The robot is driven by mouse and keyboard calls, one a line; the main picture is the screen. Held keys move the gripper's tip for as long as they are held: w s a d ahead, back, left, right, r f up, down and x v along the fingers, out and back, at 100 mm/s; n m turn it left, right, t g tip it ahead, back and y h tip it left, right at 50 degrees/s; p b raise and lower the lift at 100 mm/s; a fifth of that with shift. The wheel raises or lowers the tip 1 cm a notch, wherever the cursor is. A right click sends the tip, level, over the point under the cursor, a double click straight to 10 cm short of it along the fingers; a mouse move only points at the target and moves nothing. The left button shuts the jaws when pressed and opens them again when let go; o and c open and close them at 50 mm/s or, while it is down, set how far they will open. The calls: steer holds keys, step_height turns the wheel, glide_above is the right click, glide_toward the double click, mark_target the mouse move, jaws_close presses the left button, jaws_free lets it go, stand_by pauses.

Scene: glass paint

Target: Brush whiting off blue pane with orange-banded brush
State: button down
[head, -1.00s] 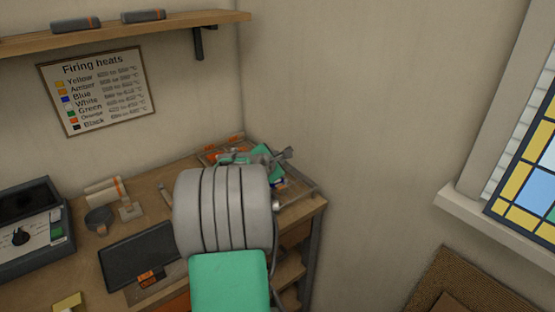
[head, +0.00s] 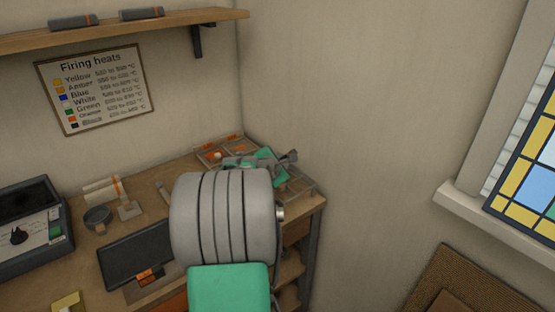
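My arm (head: 222,220) reaches over the right part of the wooden bench. My gripper (head: 268,162) is over the divided tray (head: 300,190) in the bench's far right corner. The arm hides most of it, so its fingertips and anything between them cannot be made out. I cannot make out the blue pane or a brush with an orange band; the arm covers much of the tray.
Pale rolls with an orange band (head: 103,190), a dark round pot (head: 97,217) and a dark flat panel (head: 135,255) lie left of my arm. A kiln-like box (head: 28,225) stands far left. A shelf (head: 120,28) hangs above.

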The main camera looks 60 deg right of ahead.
steer(key=shift+w+d+b, duration=0.2)
steer(key=shift+w+d, duration=0.15)
steer(key=shift+w, duration=0.25)
steer(key=shift+w+d+b, duration=0.15)
steer(key=shift+w+d, duration=0.15)
steer(key=shift+w, duration=0.3)
steer(key=shift+s+a, duration=1.55)
steer(key=shift+s, duration=1.35)
steer(key=w+d, duration=0.1)
steer(key=w, duration=0.1)
steer(key=w+d, duration=0.1)
steer(key=w, duration=0.1)
steer(key=w+d+r, duration=0.1)
steer(key=shift+w+d, duration=0.1)
steer(key=shift+w, duration=0.3)
steer(key=shift+s, duration=0.1)
steer(key=shift+f, duration=0.25)
steer(key=shift+f+b, duration=0.25)
steer(key=shift+b, duration=0.15)
